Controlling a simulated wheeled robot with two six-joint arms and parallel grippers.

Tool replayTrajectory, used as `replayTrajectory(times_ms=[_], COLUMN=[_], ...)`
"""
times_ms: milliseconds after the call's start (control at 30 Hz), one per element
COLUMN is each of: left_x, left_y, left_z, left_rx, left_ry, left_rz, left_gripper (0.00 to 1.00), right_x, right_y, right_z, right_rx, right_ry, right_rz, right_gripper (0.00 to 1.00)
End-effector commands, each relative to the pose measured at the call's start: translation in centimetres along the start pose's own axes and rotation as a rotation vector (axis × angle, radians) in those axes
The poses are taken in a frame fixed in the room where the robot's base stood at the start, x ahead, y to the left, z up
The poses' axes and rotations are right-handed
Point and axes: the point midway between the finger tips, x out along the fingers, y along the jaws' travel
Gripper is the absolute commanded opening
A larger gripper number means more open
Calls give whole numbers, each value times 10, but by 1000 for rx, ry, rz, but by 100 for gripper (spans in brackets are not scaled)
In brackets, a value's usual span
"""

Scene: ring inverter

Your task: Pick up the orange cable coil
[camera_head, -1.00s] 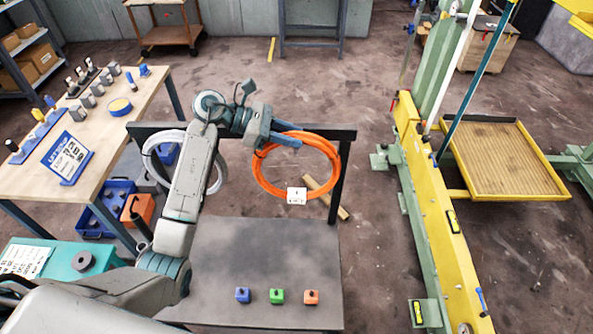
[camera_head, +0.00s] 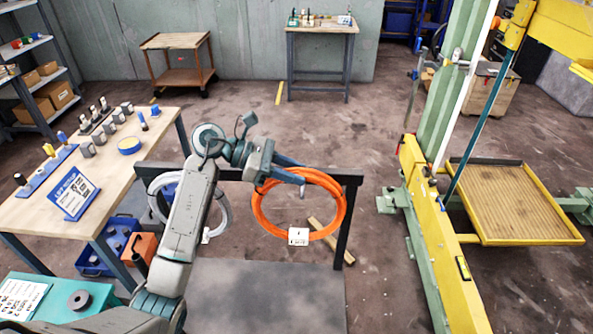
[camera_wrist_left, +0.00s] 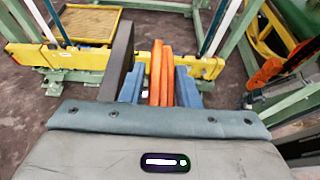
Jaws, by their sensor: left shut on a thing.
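The orange cable coil (camera_head: 341,222) hangs upright in the head view, with a white tag (camera_head: 298,237) at its bottom. My left gripper (camera_head: 292,180) is shut on the top of the coil, near the dark rack's crossbar (camera_head: 350,179). In the left wrist view the orange strands (camera_wrist_left: 160,72) sit between the two blue fingers (camera_wrist_left: 160,92). A small grey hook-like end (camera_head: 302,190) shows inside the ring, below its top. Whether the coil touches the rack is hard to tell. My right gripper is not in view.
A white coil (camera_head: 224,208) hangs on the rack's left side, partly behind my left arm. A wooden workbench (camera_head: 152,152) stands at left, with a blue bin (camera_head: 92,262) beneath. A green and yellow machine frame (camera_head: 440,235) stands at right. Floor between rack and frame is mostly clear.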

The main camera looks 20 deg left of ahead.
Motion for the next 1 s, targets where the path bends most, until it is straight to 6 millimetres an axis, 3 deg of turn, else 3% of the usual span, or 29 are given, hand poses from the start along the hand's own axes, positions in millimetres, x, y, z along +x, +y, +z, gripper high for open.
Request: replayTrajectory(times_ms=[167, 600, 1000], left_x=[-12, -55, -69], left_y=[-21, -98, -124], left_z=[-3, -14, -14], left_rx=[4, 3, 2], left_ry=[1, 4, -1], left_rz=[2, 1, 0], left_gripper=[0, 0, 0], right_x=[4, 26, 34], right_y=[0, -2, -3], right_z=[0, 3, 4], right_rx=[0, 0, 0], right_ry=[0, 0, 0], right_rz=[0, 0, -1], right_gripper=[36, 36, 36])
